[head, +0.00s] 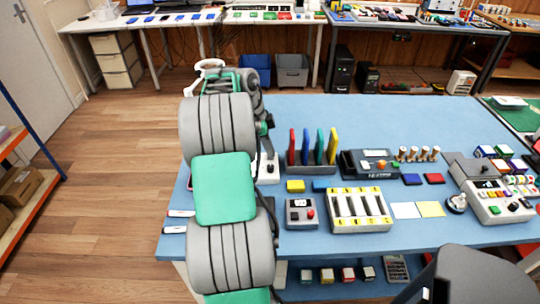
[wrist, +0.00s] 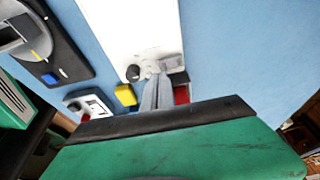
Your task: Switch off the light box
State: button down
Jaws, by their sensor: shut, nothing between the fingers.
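A white flat-topped box, which looks like the light box (wrist: 128,25), fills the upper middle of the wrist view. Its near end has a grey strip with a round black knob (wrist: 132,72). In the head view, a white end with a black knob (head: 269,169) shows beside my arm; the rest is hidden behind the arm. My gripper (wrist: 158,70) is shut and empty, its grey fingertips over the strip just right of the knob. I cannot tell whether they touch it. Something red (wrist: 181,95) shows partly behind the fingers. The head view does not show my fingertips.
A yellow block (head: 296,186) and a grey box with a red button (head: 301,213) stand near the arm. Right of them are a rack of coloured upright pieces (head: 312,168) and a white tray with yellow ends (head: 345,224). Bare blue tabletop (head: 400,120) lies behind.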

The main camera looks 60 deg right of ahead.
jog(key=shift+f+b, duration=0.8)
jog(key=shift+f, duration=0.05)
dwell(0.5)
notch_tip(320, 180, up, 7)
jog(key=p, duration=0.6)
dwell(0.4)
